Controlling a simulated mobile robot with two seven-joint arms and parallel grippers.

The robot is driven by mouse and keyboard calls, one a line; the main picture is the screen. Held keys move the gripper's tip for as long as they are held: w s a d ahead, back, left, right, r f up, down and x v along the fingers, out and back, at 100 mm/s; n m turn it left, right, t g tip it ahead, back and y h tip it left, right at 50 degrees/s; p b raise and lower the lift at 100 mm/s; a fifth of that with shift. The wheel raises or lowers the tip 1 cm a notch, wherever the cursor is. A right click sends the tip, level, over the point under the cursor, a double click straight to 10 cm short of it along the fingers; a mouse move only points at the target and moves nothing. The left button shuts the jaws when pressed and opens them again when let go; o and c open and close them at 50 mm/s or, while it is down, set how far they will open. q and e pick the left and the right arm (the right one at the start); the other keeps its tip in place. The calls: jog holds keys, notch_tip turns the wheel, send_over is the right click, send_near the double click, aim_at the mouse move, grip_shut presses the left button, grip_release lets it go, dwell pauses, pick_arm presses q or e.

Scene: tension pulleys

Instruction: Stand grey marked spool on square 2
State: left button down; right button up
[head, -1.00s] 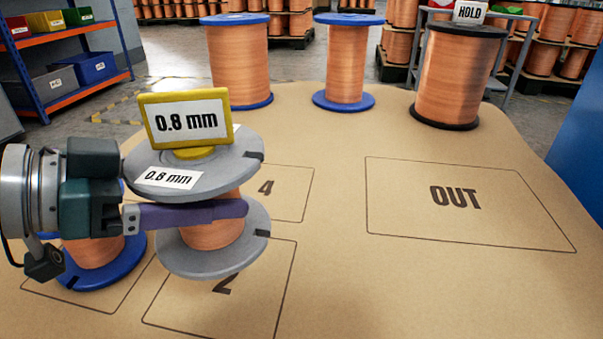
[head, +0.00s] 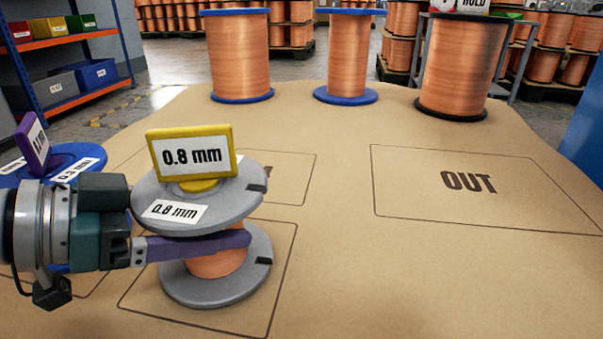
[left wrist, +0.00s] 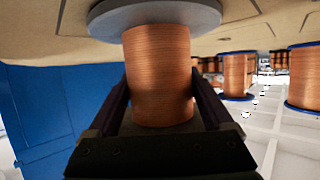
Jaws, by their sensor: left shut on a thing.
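The grey marked spool (head: 237,203) has grey flanges, copper wire, a 0.8 mm label and a yellow 0.8 mm sign (head: 193,158) on top. My left gripper (head: 200,246) is shut around its copper core, between the flanges. The left wrist view shows both fingers along the copper winding (left wrist: 160,75). The spool is upright over square 2 (head: 275,260), within its outline in the head view, and hides the number. Its lower flange is at or just above the mat; I cannot tell which. My right gripper is not in view.
A blue spool (head: 75,155) with a purple sign stands left, partly behind my left arm. Square 4 (head: 300,170) is behind the grey spool. The OUT area (head: 410,200) is empty. Two blue-flanged spools (head: 240,60) (head: 347,60) and a black-flanged one (head: 455,65) stand at the back.

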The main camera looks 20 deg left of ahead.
aim_at(174, 273)
pick_arm(q)
jog(key=shift+f, duration=0.15)
grip_release()
jog(key=shift+s+r, duration=0.1)
jog(key=shift+r, duration=0.1)
jog(key=shift+s+a, duration=0.25)
jog(key=b+v, duration=0.1)
jog(key=v, duration=0.3)
jog(key=shift+s+b, duration=0.2)
jog(key=shift+b, duration=0.1)
jog(key=p+v, duration=0.1)
jog(key=v, duration=0.5)
jog(key=shift+s+a+r+p, duration=0.25)
jog(key=shift+r+p, duration=0.05)
